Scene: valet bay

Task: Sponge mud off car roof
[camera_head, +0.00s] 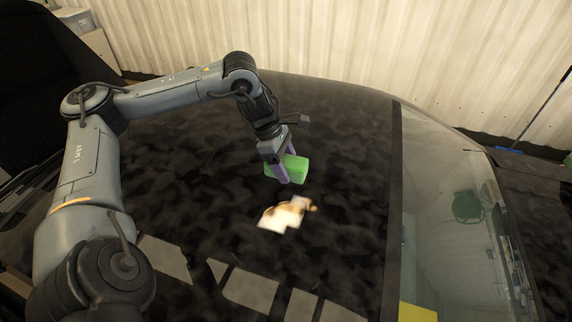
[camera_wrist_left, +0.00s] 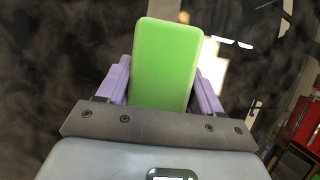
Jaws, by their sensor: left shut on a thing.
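The dark car roof (camera_head: 190,210) fills the middle of the head view and has blotchy, mud-like marks over most of it. My left gripper (camera_head: 283,172) is over the middle of the roof, its purple fingers shut on a green sponge (camera_head: 297,168). In the left wrist view the sponge (camera_wrist_left: 166,65) sits between both fingers. I cannot tell whether the sponge touches the roof. A bright white and tan patch (camera_head: 285,214) shows on the roof just below the sponge in the head view; I cannot tell if it is a reflection. My right gripper is not in view.
The windscreen (camera_head: 450,210) slopes away at the right, with a yellow patch (camera_head: 416,312) at its lower edge. A corrugated wall (camera_head: 350,45) stands behind the car. A pole with a blue end (camera_head: 535,115) leans at the right. Pale boxes (camera_head: 85,32) stand at the upper left.

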